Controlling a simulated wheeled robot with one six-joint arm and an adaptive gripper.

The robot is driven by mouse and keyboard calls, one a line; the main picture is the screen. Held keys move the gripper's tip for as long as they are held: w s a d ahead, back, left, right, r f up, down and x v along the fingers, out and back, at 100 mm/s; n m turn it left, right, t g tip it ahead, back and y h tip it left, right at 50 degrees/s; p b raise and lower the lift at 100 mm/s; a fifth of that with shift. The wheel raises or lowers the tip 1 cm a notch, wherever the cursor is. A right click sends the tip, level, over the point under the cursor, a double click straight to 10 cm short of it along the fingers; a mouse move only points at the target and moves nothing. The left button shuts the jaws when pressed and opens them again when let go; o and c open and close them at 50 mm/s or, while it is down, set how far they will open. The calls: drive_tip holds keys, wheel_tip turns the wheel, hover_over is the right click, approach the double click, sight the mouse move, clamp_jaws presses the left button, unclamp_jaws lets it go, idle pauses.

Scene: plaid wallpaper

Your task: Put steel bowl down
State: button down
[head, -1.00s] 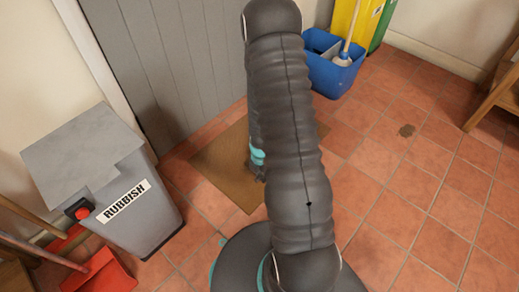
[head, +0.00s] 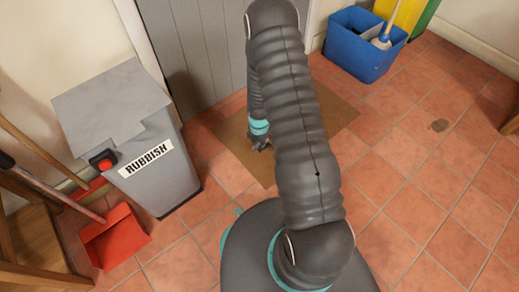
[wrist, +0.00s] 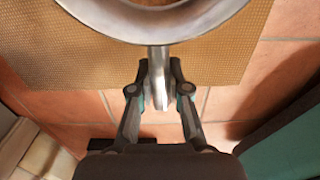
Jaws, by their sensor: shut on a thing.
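My gripper (wrist: 160,88) is shut on a metal part of the steel bowl (wrist: 160,28), a narrow shiny piece between the fingertips. In the wrist view the bowl's curved rim fills the top edge, cut off by the frame. It is over the brown doormat (wrist: 60,75); I cannot tell whether it touches the mat. In the head view my gripper (head: 262,143) is low over the doormat (head: 237,150), mostly hidden behind my arm, and the bowl is hidden there.
A grey rubbish bin (head: 150,190) stands at left, with a red dustpan (head: 115,238) beside it. A blue bucket (head: 358,50) stands at the back right by a grey door (head: 195,45).

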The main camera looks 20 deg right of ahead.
drive_tip(key=shift+f, duration=1.6)
drive_tip(key=shift+f+b, duration=0.15)
drive_tip(key=shift+b, duration=0.2)
drive_tip(key=c, duration=1.1)
unclamp_jaws()
drive_tip(key=shift+c, duration=0.2)
